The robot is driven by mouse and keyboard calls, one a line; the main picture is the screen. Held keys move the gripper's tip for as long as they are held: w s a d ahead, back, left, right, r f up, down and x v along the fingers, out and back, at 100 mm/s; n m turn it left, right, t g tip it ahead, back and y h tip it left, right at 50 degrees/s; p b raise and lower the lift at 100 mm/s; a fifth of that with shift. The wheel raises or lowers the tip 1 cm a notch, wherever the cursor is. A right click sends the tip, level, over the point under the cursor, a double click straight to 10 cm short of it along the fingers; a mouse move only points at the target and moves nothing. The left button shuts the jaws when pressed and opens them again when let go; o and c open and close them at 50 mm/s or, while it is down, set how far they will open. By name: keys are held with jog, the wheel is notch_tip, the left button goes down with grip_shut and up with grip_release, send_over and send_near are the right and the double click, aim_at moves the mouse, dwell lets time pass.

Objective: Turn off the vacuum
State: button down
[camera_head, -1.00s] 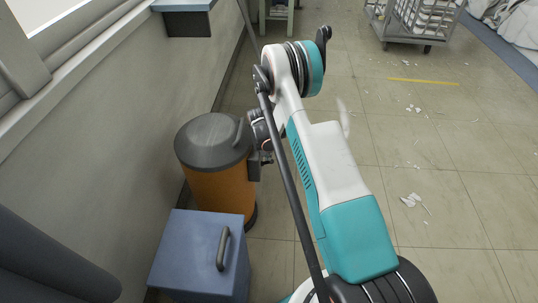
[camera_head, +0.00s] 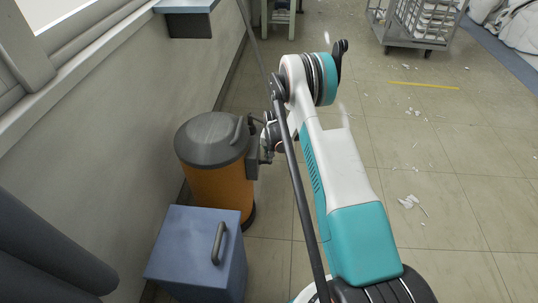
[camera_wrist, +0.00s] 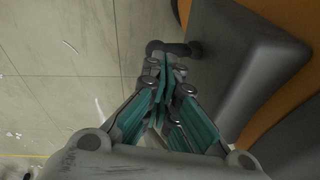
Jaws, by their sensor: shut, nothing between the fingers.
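The vacuum (camera_head: 222,186) is an orange drum with a grey domed lid, upright by the wall in the head view. A grey box (camera_head: 252,166) sticks out from its right side. In the wrist view this box (camera_wrist: 245,65) fills the right, with the orange body (camera_wrist: 300,20) behind it. A dark lever with a rounded end (camera_wrist: 170,47) projects left from the box. My gripper (camera_wrist: 166,68) is shut and empty, its tips just below the lever; I cannot tell if they touch it. In the head view my gripper (camera_head: 266,150) is small and partly hidden by the box.
A blue box with a handle (camera_head: 195,250) stands in front of the vacuum. The wall (camera_head: 110,150) runs along the left. A wheeled cart (camera_head: 415,25) is at the back right. The tiled floor to the right is open, with paper scraps (camera_head: 409,201).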

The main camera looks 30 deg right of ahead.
jog(key=shift+s+d+f, duration=0.25)
jog(key=shift+d+f, duration=0.15)
jog(key=shift+f, duration=0.3)
jog(key=shift+s+d+f, duration=0.25)
jog(key=shift+d+f, duration=0.1)
jog(key=shift+f, duration=0.45)
